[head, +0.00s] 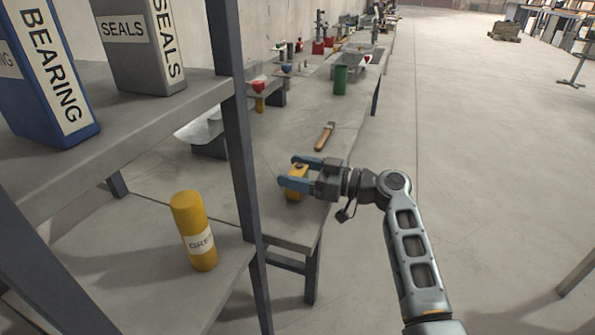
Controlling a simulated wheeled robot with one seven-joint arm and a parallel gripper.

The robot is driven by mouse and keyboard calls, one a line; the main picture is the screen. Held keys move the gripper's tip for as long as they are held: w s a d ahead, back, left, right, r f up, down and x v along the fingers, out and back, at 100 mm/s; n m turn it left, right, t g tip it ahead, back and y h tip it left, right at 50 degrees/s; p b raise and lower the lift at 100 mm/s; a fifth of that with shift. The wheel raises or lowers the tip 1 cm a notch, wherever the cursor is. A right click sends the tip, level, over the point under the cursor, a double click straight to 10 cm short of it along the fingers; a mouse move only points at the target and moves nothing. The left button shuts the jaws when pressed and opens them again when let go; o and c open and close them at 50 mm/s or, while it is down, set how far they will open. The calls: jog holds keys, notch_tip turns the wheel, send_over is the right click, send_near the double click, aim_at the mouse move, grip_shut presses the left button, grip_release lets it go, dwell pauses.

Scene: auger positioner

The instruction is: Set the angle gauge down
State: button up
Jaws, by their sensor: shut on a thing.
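The angle gauge (295,192) appears to be the small yellow block between the blue fingers of my gripper (288,172). My gripper is shut on it near the front right part of the grey workbench (268,158). The fingers hide part of the gauge. I cannot tell whether its underside touches the bench top or is just above it.
A wrench-like tool with a brown handle (325,136) lies behind the gripper. A green cylinder (340,79) stands farther back. A shelf post (236,120) rises left of the bench. A yellow grease tube (194,231) stands on the lower shelf. Bare bench surrounds the gripper.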

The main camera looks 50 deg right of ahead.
jog(key=shift+f, duration=0.3)
jog(key=o, duration=1.2)
jog(key=shift+r, duration=0.15)
jog(key=b+v, duration=0.2)
jog(key=v, duration=1)
